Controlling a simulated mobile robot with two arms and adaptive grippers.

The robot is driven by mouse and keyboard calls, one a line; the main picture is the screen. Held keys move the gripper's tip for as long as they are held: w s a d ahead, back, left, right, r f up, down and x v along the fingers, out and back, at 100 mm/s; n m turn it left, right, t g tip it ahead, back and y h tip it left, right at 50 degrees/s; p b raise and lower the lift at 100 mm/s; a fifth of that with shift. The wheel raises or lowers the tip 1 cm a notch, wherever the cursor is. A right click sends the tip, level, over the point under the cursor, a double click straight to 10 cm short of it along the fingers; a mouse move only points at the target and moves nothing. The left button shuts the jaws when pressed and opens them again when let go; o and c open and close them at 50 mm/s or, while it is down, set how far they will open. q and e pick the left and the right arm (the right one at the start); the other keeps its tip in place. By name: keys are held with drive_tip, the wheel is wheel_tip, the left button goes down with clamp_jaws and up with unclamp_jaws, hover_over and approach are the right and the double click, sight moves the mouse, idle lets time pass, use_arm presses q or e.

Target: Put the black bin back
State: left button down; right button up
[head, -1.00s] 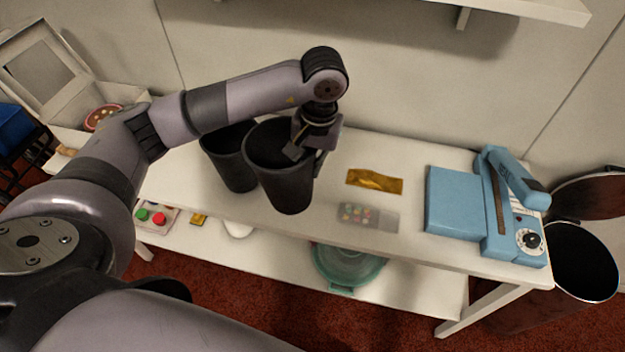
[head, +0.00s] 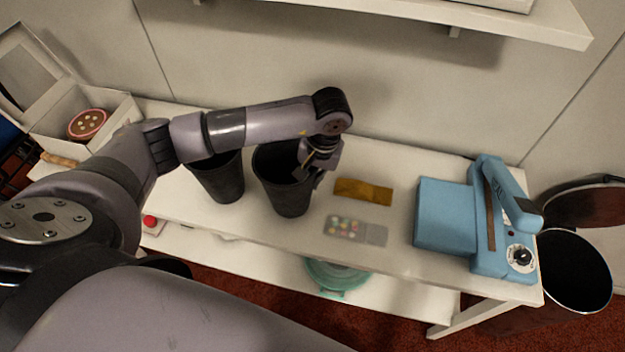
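Two black bins are side by side on the white table (head: 420,262). The left bin (head: 222,185) stands upright, partly covered by my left arm. The right bin (head: 283,192) is upright, a little apart from it, and appears to rest on the tabletop. My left gripper (head: 312,170) points down at this bin's right rim and is shut on its wall, with one finger inside and one outside. The inner fingertip is hard to see. My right gripper is not in view.
A gold wrapper (head: 363,192) and a blister pack (head: 355,230) lie right of the bins. A blue appliance (head: 447,215) stands at the table's right end. A teal container (head: 337,276) is on the lower shelf. A wall shelf (head: 500,22) hangs above.

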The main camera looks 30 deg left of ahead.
use_arm(q)
wheel_tip(320, 180, down, 2)
drive_tip(key=c, duration=2.3)
unclamp_jaws()
drive_tip(key=shift+f, duration=0.15)
drive_tip(key=o, duration=0.5)
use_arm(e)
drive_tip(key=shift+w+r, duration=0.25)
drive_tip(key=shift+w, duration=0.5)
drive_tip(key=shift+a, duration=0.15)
